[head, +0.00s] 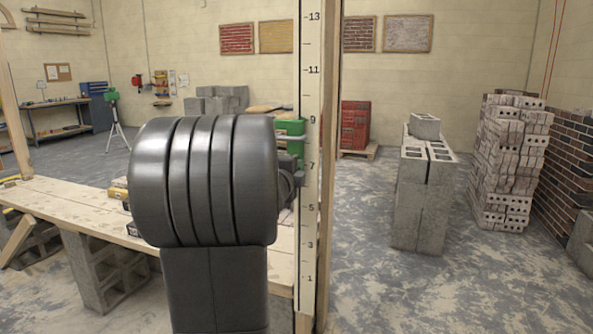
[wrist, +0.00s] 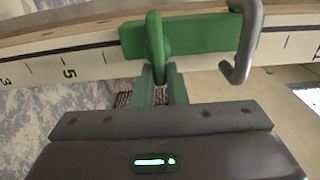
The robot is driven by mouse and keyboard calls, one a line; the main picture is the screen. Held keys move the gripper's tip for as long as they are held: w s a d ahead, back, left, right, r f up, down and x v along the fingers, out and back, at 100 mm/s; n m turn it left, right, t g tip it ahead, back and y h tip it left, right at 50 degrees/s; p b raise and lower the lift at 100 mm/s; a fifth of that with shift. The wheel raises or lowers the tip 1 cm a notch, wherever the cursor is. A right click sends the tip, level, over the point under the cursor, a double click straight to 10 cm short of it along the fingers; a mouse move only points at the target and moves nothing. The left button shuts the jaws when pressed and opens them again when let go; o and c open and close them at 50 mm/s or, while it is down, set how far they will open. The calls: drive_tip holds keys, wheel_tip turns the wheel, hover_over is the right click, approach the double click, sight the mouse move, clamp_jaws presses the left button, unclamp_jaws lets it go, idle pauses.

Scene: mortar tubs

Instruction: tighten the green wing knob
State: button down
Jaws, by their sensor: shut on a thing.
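The green wing knob (wrist: 155,38) stands out from a green sliding block (wrist: 195,36) in the wrist view. Its wing runs up and down in that picture. My gripper (wrist: 159,72) is shut on the lower end of the knob, one finger on each side. The block sits across a white marked staff (wrist: 95,67), and a grey metal hook (wrist: 243,40) is on its right part. In the head view the block (head: 290,128) shows on the upright staff (head: 310,95); my arm hides the knob and most of the gripper.
A wooden plank bench (head: 70,205) on concrete blocks (head: 105,270) stands at the left. A wooden post (head: 328,120) carries the staff. Grey blocks (head: 422,190) and a brick stack (head: 508,165) stand at the right, with open floor (head: 370,290) before them.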

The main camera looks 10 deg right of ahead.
drive_tip(key=c, duration=1.5)
unclamp_jaws()
drive_tip(key=shift+o, duration=0.2)
drive_tip(key=v, duration=1.4)
drive_tip(key=shift+w+d, duration=0.1)
drive_tip(key=shift+w, duration=0.05)
drive_tip(key=x, duration=1.3)
drive_tip(key=shift+w+d, duration=0.2)
drive_tip(key=shift+w, duration=0.05)
